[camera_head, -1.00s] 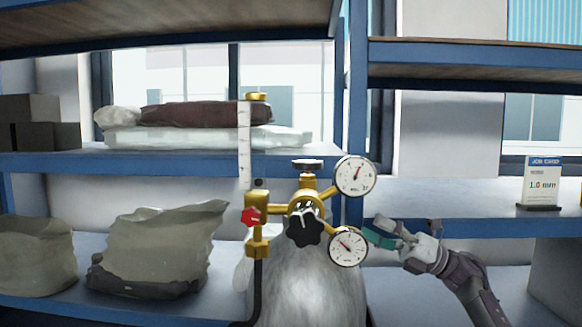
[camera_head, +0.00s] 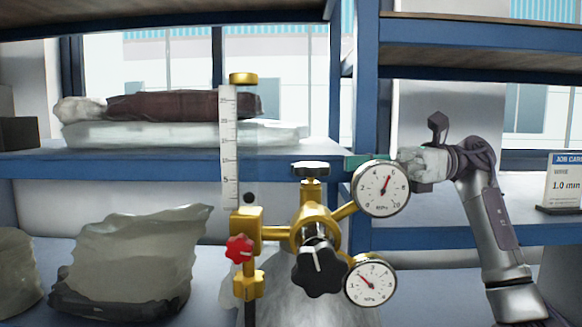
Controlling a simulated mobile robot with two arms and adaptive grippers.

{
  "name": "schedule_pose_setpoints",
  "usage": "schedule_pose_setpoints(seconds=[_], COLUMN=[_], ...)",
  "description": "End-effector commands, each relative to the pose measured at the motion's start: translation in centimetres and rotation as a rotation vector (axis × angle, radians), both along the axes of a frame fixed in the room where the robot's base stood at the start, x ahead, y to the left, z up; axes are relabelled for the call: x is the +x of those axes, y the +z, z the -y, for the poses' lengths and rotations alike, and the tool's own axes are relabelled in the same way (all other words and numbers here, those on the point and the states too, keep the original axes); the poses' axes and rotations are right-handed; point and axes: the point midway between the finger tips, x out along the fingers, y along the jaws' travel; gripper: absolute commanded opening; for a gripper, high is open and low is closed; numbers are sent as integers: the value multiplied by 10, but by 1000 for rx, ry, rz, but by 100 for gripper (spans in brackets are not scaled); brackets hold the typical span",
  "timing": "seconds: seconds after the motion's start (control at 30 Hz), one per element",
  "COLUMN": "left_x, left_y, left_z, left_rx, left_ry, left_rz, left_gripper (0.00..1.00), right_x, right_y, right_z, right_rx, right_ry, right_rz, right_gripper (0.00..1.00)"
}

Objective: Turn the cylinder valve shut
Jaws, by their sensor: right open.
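A grey gas cylinder (camera_head: 285,306) stands in the middle, its lower part out of the picture. A brass valve and regulator body (camera_head: 313,215) sits on top. The dark round cylinder valve handwheel (camera_head: 311,168) tops the brass stem. A black lobed knob (camera_head: 320,268) faces me below it, and a red knob (camera_head: 239,249) is at the left. My right gripper (camera_head: 365,162) is open, at about handwheel height and to its right, apart from it. Its teal fingertips point left and are partly hidden by the upper gauge. My left gripper is not in view.
The upper gauge (camera_head: 381,188) and lower gauge (camera_head: 370,283) stick out right of the brass body. A clear flow tube with a scale (camera_head: 229,148) rises at the left. Blue-edged shelves hold bags (camera_head: 130,262) and a job card (camera_head: 564,183). Blue posts stand behind.

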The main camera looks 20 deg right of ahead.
Motion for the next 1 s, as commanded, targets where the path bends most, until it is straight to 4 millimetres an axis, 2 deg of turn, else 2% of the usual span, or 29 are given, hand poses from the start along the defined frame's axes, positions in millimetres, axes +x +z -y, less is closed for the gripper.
schedule_pose_setpoints(seconds=[0.13,0.27,0.37,0.5,0.7,1.0], left_x=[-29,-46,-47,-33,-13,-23], left_y=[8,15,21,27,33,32], left_z=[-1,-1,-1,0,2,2], left_rx=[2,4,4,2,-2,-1], left_ry=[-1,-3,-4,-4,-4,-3], left_rz=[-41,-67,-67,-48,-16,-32], left_gripper=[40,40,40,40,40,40], right_x=[-2,-3,-3,-4,-5,-5], right_y=[1,2,2,1,0,-1], right_z=[-32,-61,-81,-102,-118,-120], right_rx=[0,1,1,2,2,3], right_ry=[6,5,5,4,2,0], right_rz=[-1,-2,-4,-3,-3,-4], right_gripper=[66,66,66,66,66,66])
